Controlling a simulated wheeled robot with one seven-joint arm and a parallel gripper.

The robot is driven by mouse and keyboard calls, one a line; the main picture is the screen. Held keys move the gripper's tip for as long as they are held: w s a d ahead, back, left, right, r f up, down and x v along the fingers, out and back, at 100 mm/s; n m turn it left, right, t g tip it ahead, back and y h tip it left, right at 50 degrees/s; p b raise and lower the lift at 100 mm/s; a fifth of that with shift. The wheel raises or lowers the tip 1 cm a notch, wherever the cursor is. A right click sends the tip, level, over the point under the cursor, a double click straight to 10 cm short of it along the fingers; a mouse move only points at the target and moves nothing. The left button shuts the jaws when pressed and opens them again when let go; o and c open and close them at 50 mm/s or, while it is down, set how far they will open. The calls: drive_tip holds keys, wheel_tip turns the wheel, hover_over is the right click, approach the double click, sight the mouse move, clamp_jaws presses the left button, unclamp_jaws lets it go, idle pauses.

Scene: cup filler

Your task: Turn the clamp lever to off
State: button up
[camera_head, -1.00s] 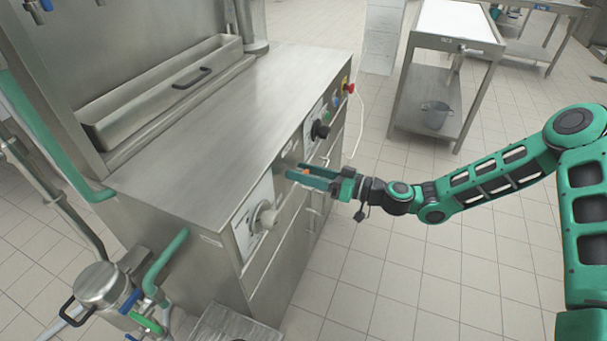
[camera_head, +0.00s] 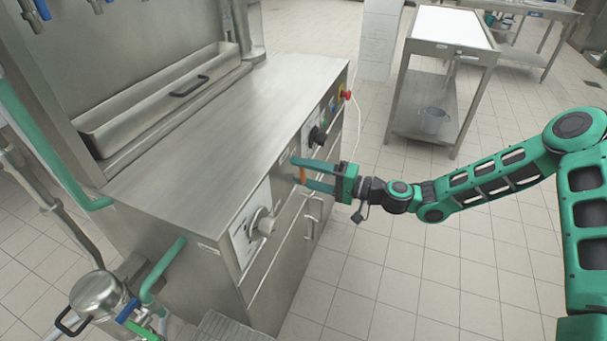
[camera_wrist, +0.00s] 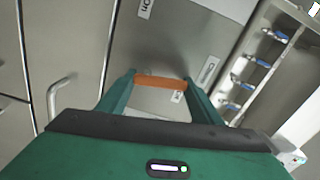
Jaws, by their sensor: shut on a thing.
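The clamp lever is an orange bar on the steel cabinet's front; it shows in the head view (camera_head: 303,174) and across the middle of the wrist view (camera_wrist: 160,82). My gripper (camera_head: 300,172) is at the cabinet front with one green finger above the lever and one below it. In the wrist view my gripper (camera_wrist: 160,79) has a fingertip at each end of the orange bar, and it is shut on it. A label reading "On" (camera_wrist: 146,7) and another label (camera_wrist: 207,72) are near the lever. The lever's mount is hidden.
A white-faced dial (camera_head: 262,222) is left of the lever, and a black knob (camera_head: 317,136) and red button (camera_head: 346,94) are right of it. Door handles (camera_head: 314,217) lie below. A steel trolley (camera_head: 408,120) stands behind on clear tiled floor.

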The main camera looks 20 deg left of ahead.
drive_tip(key=shift+w+d+f+m, duration=0.1)
drive_tip(key=shift+w+m, duration=0.45)
drive_tip(key=shift+m, duration=0.55)
drive_tip(key=o, duration=1.1)
drive_tip(key=shift+f, duration=0.1)
drive_tip(key=shift+c, duration=0.2)
drive_tip(key=shift+s, duration=0.15)
drive_tip(key=d, duration=1)
drive_tip(key=shift+s+d, duration=0.35)
drive_tip(key=shift+s, duration=0.05)
